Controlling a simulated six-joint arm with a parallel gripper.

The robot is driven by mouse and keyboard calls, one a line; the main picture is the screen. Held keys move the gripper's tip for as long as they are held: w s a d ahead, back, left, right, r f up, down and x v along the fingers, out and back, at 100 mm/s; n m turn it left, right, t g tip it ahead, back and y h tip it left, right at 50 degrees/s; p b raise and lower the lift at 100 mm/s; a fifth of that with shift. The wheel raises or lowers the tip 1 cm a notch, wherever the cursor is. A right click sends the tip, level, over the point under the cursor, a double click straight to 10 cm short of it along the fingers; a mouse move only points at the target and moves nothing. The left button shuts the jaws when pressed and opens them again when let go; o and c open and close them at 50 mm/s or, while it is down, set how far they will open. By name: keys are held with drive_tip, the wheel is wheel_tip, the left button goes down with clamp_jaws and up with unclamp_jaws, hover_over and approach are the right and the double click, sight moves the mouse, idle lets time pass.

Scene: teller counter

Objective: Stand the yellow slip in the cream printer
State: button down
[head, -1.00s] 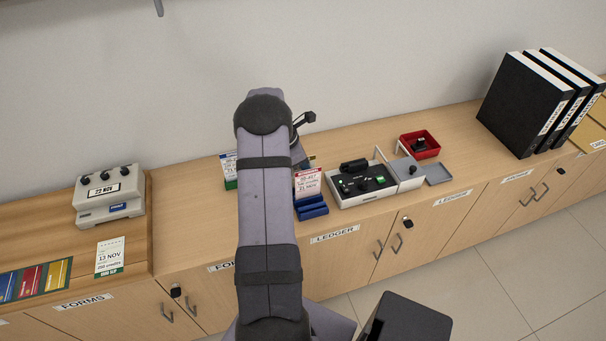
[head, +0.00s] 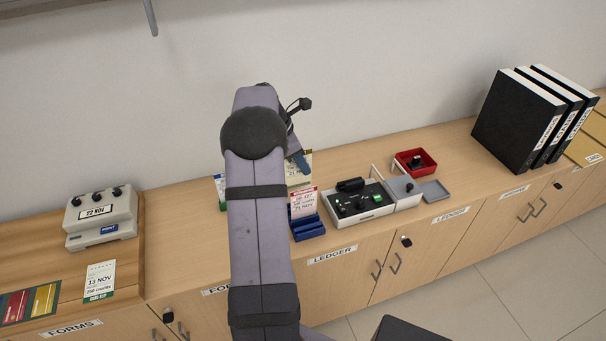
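A pale yellow slip (head: 299,173) with dark print stands upright at the back of the counter, behind the red-headed slip; its lower part is hidden.
A red-headed slip (head: 304,202) stands in a blue holder (head: 308,229). A partly hidden slip stands left of my arm. A green-footed slip (head: 100,280) lies by the cream machine.

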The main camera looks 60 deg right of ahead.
drive_tip(key=shift+s+d+r, duration=0.1)
drive_tip(key=shift+d+r, duration=0.05)
drive_tip(key=shift+r, duration=0.05)
drive_tip(key=s+d+p, duration=1)
drive_tip(key=s+d, duration=0.2)
drive_tip(key=d, duration=0.1)
drive_tip(key=shift+d+p, duration=0.25)
drive_tip(key=shift+p, duration=0.1)
drive_tip(key=shift+s, duration=0.1)
drive_tip(key=shift+f+b, duration=1.45)
drive_tip(key=shift+f, duration=0.4)
drive_tip(key=shift+f, duration=0.25)
drive_tip(key=shift+f+b, duration=1.1)
drive_tip(key=shift+f, duration=0.6)
